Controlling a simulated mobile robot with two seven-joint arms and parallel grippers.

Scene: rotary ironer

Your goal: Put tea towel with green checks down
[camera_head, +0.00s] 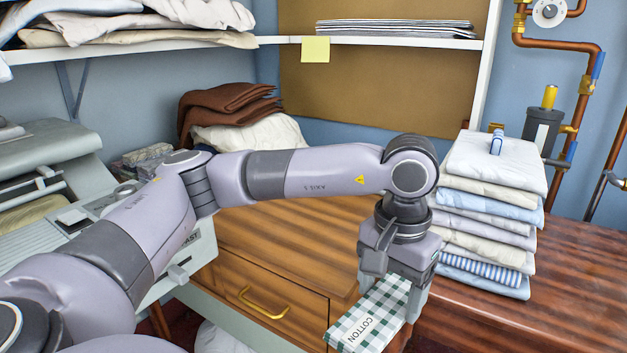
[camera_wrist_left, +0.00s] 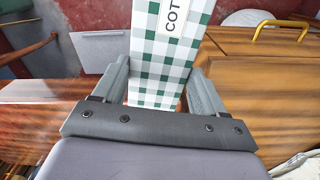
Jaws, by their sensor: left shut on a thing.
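The tea towel with green checks (camera_head: 368,318) is a folded white and green bundle with a label reading COTTON. My left gripper (camera_head: 398,290) is shut on it and holds it in front of the wooden cabinet, near the top's front edge. In the left wrist view the towel (camera_wrist_left: 162,72) lies between the two fingers of my left gripper (camera_wrist_left: 155,85) and reaches out beyond them. I cannot tell whether the towel touches the wood. My right gripper is not in view.
A tall stack of folded linen (camera_head: 488,210) stands on the wooden top (camera_head: 580,270) to the right of my gripper. The ironer (camera_head: 50,160) is at the left, with brown cloth (camera_head: 228,105) behind. Bare wood shows right of the stack.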

